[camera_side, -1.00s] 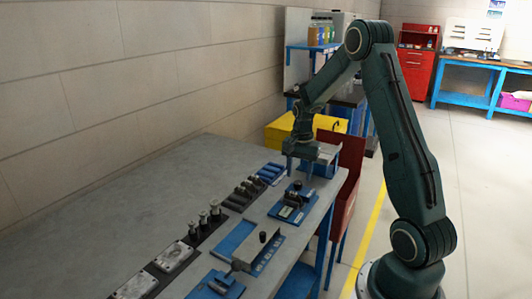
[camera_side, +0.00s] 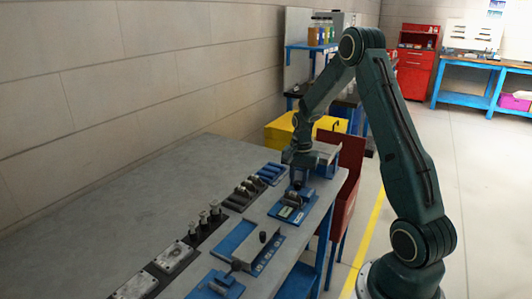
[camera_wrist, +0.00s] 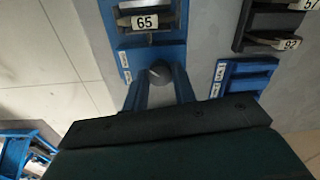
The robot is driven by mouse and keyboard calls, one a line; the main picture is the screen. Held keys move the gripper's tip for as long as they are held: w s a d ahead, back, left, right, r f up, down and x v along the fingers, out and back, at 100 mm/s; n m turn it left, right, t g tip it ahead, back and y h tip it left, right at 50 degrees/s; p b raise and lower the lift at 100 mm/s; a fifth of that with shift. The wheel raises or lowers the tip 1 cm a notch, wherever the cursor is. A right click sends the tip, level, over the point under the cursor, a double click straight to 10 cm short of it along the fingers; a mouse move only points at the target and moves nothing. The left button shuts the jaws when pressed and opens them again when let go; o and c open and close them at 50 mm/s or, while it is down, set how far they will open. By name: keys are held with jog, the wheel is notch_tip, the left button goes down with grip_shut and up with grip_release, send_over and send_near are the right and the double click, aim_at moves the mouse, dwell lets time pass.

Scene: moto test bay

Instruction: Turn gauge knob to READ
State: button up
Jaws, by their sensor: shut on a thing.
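The gauge knob (camera_wrist: 160,73) is a round dark-grey knob at the end of a blue fixture (camera_wrist: 128,62) in the wrist view. My gripper (camera_wrist: 160,80) is over it, with one blue finger on each side, and is shut on it. The knob's pointer and its exact setting are too small to read. Small white labels (camera_wrist: 125,76) sit beside the knob, their words unreadable. In the side view my gripper (camera_side: 298,181) reaches down at the blue fixture (camera_side: 293,213) near the bench's right edge; the knob is hidden there.
A plate marked 65 (camera_wrist: 145,22) sits on the same fixture. A blue rack (camera_wrist: 245,78) and dark holders (camera_wrist: 268,22) are nearby. On the bench (camera_side: 150,210), several upright posts (camera_side: 204,220) and a blue fixture with a grey block (camera_side: 256,246) stand closer to the camera.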

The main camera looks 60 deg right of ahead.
jog(key=shift+n, duration=0.5)
jog(key=n, duration=0.2)
jog(key=shift+n, duration=0.4)
jog(key=n, duration=0.4)
jog(key=shift+n, duration=0.3)
jog(key=n, duration=0.3)
jog(key=shift+n, duration=2.3)
jog(key=o, duration=1)
